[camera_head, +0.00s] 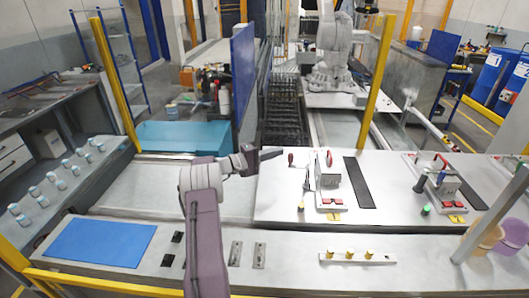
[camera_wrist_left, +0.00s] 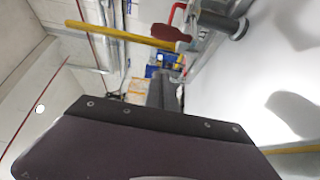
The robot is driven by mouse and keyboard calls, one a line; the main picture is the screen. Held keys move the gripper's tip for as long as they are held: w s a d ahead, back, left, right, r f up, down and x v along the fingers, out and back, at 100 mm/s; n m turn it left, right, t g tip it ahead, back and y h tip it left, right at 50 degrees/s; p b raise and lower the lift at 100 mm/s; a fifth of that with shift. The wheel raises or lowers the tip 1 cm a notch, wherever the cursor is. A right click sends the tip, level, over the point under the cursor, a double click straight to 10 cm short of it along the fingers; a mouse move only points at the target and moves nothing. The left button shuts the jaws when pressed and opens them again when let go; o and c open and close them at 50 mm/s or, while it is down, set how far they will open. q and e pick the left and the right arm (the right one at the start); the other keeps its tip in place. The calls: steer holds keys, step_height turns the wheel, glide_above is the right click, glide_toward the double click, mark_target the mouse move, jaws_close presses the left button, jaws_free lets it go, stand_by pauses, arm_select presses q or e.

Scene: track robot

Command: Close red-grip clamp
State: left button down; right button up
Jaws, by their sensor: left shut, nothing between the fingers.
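A clamp fixture (camera_head: 328,178) with a grey metal block stands on the light table right of centre. A thin red handle (camera_head: 329,158) rises at the block, and a small dark-red grip (camera_head: 291,159) sticks up just left of it. My left gripper (camera_head: 272,153) is shut and empty, its dark fingers pointing right, a short way left of this grip. In the left wrist view the shut fingers (camera_wrist_left: 163,90) point away from the camera, and a dark-red grip (camera_wrist_left: 150,30) shows above them. I cannot tell whether they touch it. My right gripper is out of view.
A second fixture (camera_head: 440,185) with a red handle stands farther right. A black strip (camera_head: 359,182) lies between the fixtures. A yellow post (camera_head: 377,82) rises behind the table. A blue mat (camera_head: 100,243) and a rail with yellow-topped pegs (camera_head: 357,257) lie on the front bench.

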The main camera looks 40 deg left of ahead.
arm_select(q)
steer(key=d+p, duration=0.1)
steer(key=d, duration=0.1)
steer(key=s+d+p, duration=0.1)
steer(key=d, duration=0.1)
steer(key=shift+s+r, duration=0.15)
steer(key=shift+r, duration=0.05)
steer(key=shift+s, duration=0.1)
